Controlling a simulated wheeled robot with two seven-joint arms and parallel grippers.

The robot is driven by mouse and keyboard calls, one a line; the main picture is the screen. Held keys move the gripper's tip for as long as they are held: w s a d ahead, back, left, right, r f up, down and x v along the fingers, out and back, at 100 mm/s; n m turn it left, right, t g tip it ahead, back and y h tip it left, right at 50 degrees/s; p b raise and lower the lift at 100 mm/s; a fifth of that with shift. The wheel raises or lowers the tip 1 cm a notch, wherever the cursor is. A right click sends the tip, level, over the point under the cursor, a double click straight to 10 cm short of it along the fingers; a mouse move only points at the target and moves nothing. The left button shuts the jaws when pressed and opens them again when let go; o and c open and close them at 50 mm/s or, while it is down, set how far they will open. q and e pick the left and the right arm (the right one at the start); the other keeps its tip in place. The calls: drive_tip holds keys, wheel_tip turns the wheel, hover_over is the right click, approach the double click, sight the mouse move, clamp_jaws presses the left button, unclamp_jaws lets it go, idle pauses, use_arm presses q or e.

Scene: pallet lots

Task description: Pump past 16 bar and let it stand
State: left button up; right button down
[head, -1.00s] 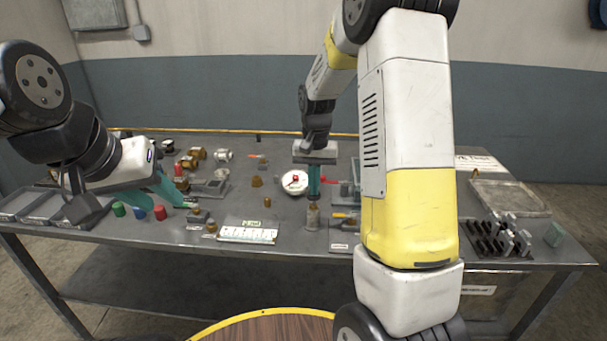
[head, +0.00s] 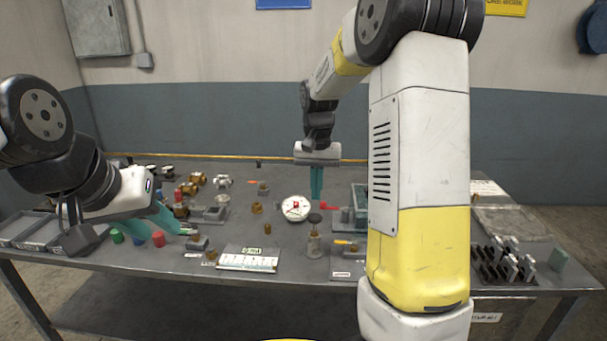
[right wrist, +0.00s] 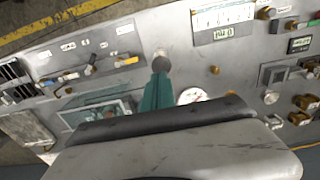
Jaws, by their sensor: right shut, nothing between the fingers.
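The round white gauge (head: 296,208) with a red mark stands mid-table; its reading is too small to make out. It also shows in the right wrist view (right wrist: 192,95), partly hidden by my wrist. A dark round cap (head: 315,218) is right of the gauge, above a metal fitting (head: 313,244). My right gripper (head: 316,198) points down above the cap, shut and empty, apparently apart from it. In the right wrist view its teal fingers (right wrist: 158,92) end near the cap (right wrist: 161,63). My left gripper (head: 186,230) is low at the left beside a small block; its fingertips are unclear.
A white scale card (head: 248,260) lies at the front. A red-handled part (head: 330,207) and a teal-framed tray (right wrist: 100,112) are right of the gauge. Red, blue and green caps (head: 158,238) stand left. A rack of dark clips (head: 500,262) is far right.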

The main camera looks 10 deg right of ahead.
wheel_tip(320, 180, up, 5)
drive_tip(key=shift+r, duration=0.1)
idle(0.8)
drive_tip(key=s+a+r+n+t+y, duration=0.1)
drive_tip(key=s+a+r+n+t, duration=0.1)
drive_tip(key=s, duration=0.9)
drive_tip(key=s+a+r+n+t+y, duration=0.1)
drive_tip(key=s+r+t, duration=0.2)
drive_tip(key=s, duration=0.9)
drive_tip(key=shift+s+a+n+t, duration=0.2)
drive_tip(key=shift+a+n+t, duration=0.2)
drive_tip(key=shift+t, duration=0.1)
idle(4.0)
